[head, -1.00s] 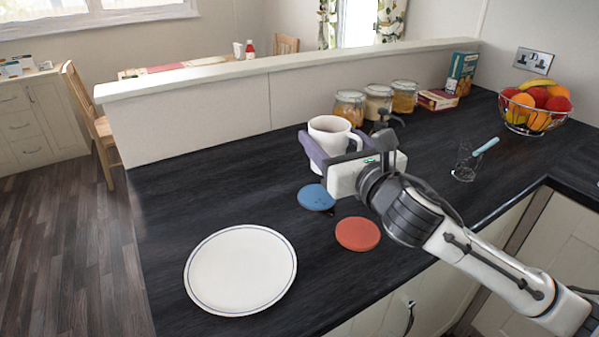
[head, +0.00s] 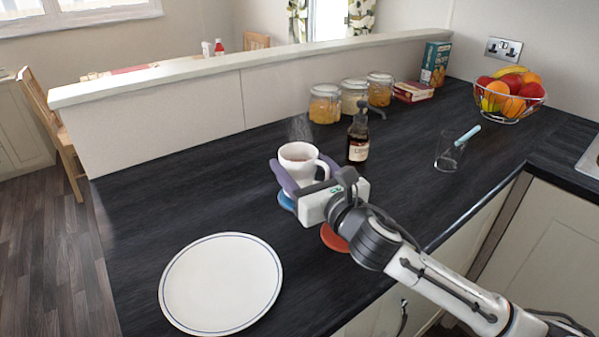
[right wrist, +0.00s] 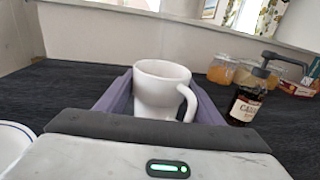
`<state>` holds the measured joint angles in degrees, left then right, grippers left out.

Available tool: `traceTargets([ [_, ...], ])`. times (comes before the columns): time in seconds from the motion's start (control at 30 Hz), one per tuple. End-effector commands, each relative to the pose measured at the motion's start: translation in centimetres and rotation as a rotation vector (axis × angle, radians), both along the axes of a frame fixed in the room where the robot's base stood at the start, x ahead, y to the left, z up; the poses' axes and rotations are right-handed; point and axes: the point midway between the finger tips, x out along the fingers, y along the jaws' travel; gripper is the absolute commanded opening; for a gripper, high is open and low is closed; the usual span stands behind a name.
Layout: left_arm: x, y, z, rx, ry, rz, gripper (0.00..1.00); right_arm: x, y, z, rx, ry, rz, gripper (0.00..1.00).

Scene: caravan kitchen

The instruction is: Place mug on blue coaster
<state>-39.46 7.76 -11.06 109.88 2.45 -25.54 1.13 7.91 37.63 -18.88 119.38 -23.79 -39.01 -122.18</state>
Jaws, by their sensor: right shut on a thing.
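The white mug (head: 297,154), upright with brown contents, is between the purple fingers of my right gripper (head: 303,168). The gripper is shut on it; the mug also shows in the right wrist view (right wrist: 158,90), its handle to the right. The blue coaster (head: 286,201) shows only as a sliver below the mug and left of the gripper body. The mug is over or close behind the coaster; the gripper hides the mug's base, so I cannot tell whether they touch. My left gripper is not in view.
A red coaster (head: 334,240) is partly hidden under my right wrist. A white plate (head: 221,284) lies at front left. A brown pump bottle (head: 358,140) stands close right of the mug, with glass jars (head: 354,97) behind. A glass (head: 448,156) and fruit bowl (head: 509,100) are further right.

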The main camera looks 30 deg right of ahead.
Motion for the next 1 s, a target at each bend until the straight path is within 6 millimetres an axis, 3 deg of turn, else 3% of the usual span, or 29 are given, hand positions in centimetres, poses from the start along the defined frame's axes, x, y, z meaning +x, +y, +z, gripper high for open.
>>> traceTargets([
  [0.1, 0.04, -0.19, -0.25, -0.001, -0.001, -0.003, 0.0, 0.0, -0.04, -1.09, 0.0, -0.004, -0.001, 0.25],
  [0.47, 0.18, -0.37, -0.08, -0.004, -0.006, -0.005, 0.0, 0.01, -0.02, -1.36, -0.001, -0.005, 0.0, 0.25],
  [0.5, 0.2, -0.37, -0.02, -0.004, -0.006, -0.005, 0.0, 0.0, -0.02, -1.52, 0.0, 0.0, 0.0, 0.66],
  [0.6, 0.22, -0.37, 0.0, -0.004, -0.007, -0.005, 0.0, 0.0, -0.03, -1.52, 0.0, 0.0, 0.0, 0.8],
  [1.0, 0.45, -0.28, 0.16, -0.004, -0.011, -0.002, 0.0, -0.56, -0.03, -1.32, -0.001, 0.002, 0.0, 0.8],
])
